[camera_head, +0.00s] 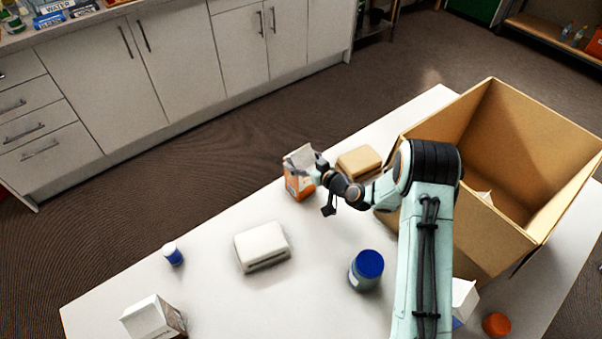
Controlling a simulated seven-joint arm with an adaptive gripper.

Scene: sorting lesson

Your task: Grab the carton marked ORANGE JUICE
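An orange and white carton (299,186) stands near the far edge of the white table, left of my arm. Its lettering is too small to read. My gripper (318,178) is at the carton's right side, and its fingers are partly hidden against the carton. I cannot tell whether they are closed on it. Another carton (152,318), white with a brownish side, is at the table's front left. A third white and blue carton (463,300) is partly hidden behind my arm at the right.
A large open cardboard box (478,233) takes up the table's right side. A tan block-like item (358,162) lies behind my gripper. A white package (262,246), a blue-lidded jar (367,268), a small blue and white bottle (173,254) and an orange lid (496,324) are also there.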

